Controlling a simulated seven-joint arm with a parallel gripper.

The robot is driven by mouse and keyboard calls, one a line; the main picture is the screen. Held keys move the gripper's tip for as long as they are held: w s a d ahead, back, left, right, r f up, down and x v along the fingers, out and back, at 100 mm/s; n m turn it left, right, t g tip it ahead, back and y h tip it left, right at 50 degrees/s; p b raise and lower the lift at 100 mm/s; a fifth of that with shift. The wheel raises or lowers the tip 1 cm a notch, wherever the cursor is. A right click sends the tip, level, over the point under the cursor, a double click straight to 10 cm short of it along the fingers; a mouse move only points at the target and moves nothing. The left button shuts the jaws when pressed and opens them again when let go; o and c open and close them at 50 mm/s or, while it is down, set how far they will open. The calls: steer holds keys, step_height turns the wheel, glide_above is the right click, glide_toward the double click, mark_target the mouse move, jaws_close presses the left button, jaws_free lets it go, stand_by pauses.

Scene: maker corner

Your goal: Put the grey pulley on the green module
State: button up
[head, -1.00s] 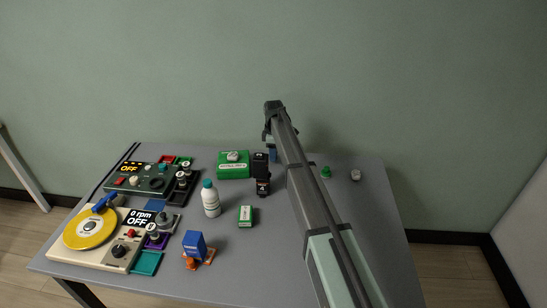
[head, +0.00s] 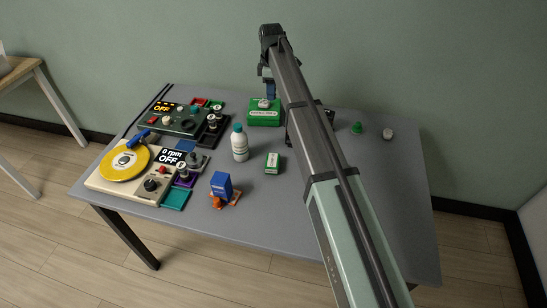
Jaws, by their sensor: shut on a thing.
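A grey round piece (head: 264,103), which looks like the grey pulley, is at the top of the green box (head: 263,118) with a white label at the back of the table. My gripper (head: 269,95) points down there from the right, its fingertips at the grey piece. The jaws are small in view, and I cannot tell whether the piece is lifted off the box. I cannot tell which green thing is the task's module.
A control panel (head: 180,121) and a turntable unit (head: 108,178) fill the left side. A white bottle (head: 240,147), a small green box (head: 273,163) and a blue block (head: 221,184) stand mid-table. Small green (head: 357,128) and grey (head: 388,133) pieces stand right of my arm.

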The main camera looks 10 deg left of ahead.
steer(key=s, duration=1.2)
steer(key=m, duration=0.4)
glide_toward(272, 160)
steer(key=shift+m, duration=0.3)
steer(key=shift+f, duration=3.1)
steer(key=shift+f, duration=0.1)
steer(key=o, duration=1)
step_height(272, 160, up, 12)
